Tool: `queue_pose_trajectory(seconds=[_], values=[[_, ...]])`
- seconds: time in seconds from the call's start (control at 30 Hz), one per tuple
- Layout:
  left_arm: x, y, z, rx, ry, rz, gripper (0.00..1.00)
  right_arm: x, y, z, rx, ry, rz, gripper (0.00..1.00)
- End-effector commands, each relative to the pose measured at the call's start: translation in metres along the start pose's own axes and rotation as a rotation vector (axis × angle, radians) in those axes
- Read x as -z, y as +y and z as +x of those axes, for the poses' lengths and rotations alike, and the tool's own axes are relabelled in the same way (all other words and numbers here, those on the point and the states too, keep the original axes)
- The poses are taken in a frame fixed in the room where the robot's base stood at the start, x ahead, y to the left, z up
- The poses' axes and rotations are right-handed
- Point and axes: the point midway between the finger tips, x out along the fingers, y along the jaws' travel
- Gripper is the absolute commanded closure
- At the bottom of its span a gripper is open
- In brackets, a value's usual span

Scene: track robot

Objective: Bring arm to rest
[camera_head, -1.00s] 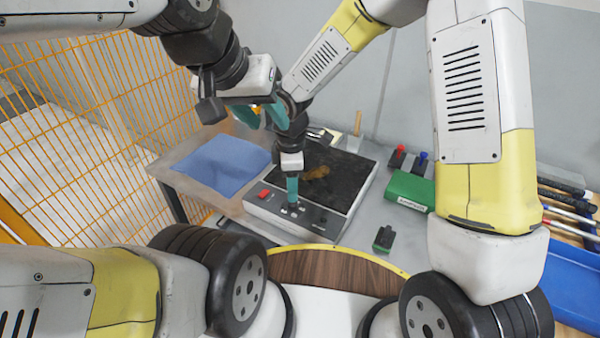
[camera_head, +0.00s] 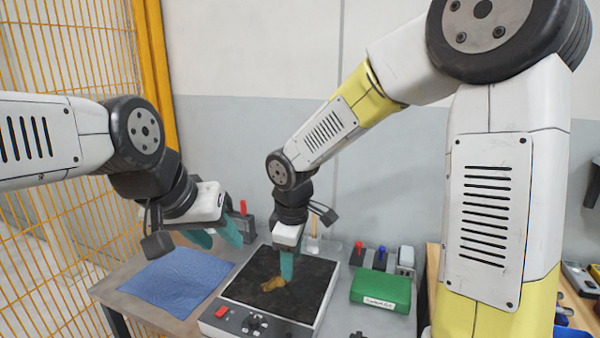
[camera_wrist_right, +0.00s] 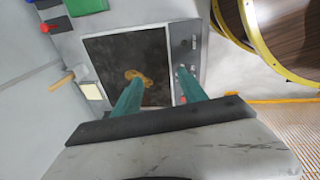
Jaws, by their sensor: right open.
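My left gripper (camera_head: 215,236) hangs at the left in the head view, above the table between a blue cloth (camera_head: 178,281) and a black-topped device (camera_head: 318,286). Its teal fingers are apart, with nothing seen between them. My right gripper (camera_head: 287,265) points down over the far part of the device's dark plate in the head view. In the right wrist view my right gripper (camera_wrist_right: 161,76) shows two teal fingers apart and empty, with the dark plate (camera_wrist_right: 112,48) beyond them. A brown-yellow lump (camera_head: 273,284) lies on the plate.
A green box (camera_head: 380,290) stands right of the device, with red- and blue-topped items (camera_head: 381,256) behind it. A wooden-handled tool (camera_head: 313,236) stands near the back wall. A yellow mesh fence (camera_head: 75,70) is at the left.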

Motion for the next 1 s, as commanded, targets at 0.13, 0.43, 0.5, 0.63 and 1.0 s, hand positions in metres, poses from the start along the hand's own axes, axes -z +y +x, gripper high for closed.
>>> queue_pose_trajectory(seconds=[0.13,0.43,0.5,0.63,1.0], values=[[0.000,0.000,0.000,0.000,0.000,0.000,0.60,-0.056,0.008,-0.056,-0.066,0.052,0.315,0.50],[0.000,0.000,0.000,0.000,0.000,0.000,0.60,-0.145,-0.019,-0.134,-0.126,0.240,0.914,0.50],[0.000,0.000,0.000,0.000,0.000,0.000,0.60,-0.159,-0.029,-0.145,-0.128,0.292,1.027,0.50],[0.000,0.000,0.000,0.000,0.000,0.000,0.60,-0.175,-0.045,-0.158,-0.121,0.369,1.177,0.50],[0.000,0.000,0.000,0.000,0.000,0.000,0.60,-0.182,-0.054,-0.164,-0.110,0.419,1.265,0.50]])
